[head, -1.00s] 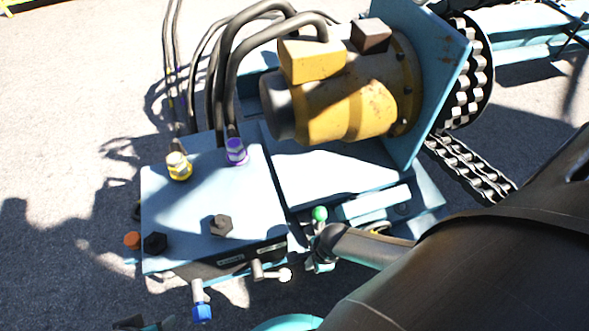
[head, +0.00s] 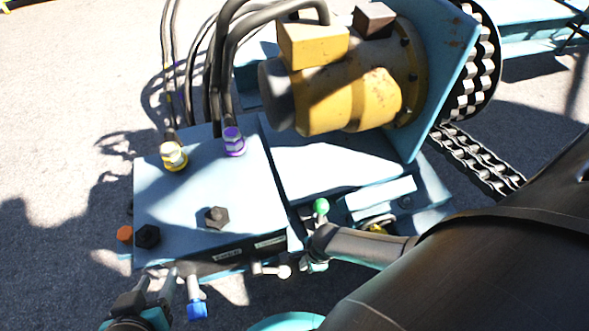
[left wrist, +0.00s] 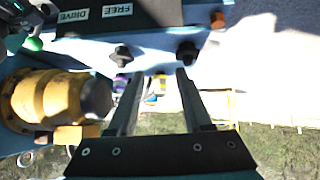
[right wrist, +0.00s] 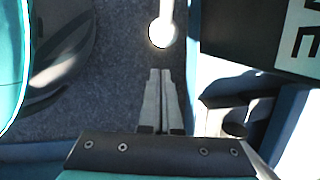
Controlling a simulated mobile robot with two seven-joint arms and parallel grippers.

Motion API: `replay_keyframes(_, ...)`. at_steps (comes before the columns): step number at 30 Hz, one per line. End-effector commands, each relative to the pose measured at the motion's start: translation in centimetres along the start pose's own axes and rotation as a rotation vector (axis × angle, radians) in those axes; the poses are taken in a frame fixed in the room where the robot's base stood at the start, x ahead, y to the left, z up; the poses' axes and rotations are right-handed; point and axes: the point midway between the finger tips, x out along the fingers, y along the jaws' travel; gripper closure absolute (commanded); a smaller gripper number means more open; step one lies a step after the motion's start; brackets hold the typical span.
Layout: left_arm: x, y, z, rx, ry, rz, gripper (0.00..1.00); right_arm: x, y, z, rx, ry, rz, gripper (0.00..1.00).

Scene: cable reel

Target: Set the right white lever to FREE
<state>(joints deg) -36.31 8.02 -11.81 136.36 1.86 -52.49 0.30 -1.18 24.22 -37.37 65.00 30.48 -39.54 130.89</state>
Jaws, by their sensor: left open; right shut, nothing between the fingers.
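The lever with a white ball knob (head: 284,271) sticks out from the front of the blue box, below the right of two white labels. In the left wrist view these labels read FREE (left wrist: 117,10) and DRIVE (left wrist: 73,16); FREE is on the left in the head view. My right gripper (head: 306,264) is just right of the knob. In the right wrist view the knob (right wrist: 161,32) is ahead of my shut, empty fingertips (right wrist: 160,72), with a small gap. My left gripper (head: 163,280) is open and empty at the box's front left; its fingers spread in the left wrist view (left wrist: 160,74).
A blue-capped fitting (head: 197,309) hangs beside my left gripper. A green knob (head: 321,206) stands close behind my right gripper. The box top (head: 200,195) carries black knobs and hose fittings. A yellow motor (head: 345,95) and a chain (head: 480,160) lie behind.

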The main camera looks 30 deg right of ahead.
Motion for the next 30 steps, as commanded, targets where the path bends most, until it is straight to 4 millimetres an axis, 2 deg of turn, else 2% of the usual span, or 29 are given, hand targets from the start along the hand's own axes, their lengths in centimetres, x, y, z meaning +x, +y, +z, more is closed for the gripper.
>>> replay_keyframes(9,1.1,1.8,-1.0,-0.012,0.169,0.050,0.50,1.2,0.0,1.1,0.000,0.000,-0.001,1.00)
replay_keyframes(18,1.2,3.2,-2.0,-0.029,0.314,0.088,0.50,2.0,0.0,2.0,0.000,-0.001,0.000,1.00)
replay_keyframes(30,1.0,3.7,-2.5,-0.040,0.376,0.102,0.50,2.3,0.0,2.4,0.000,0.000,-0.001,1.00)
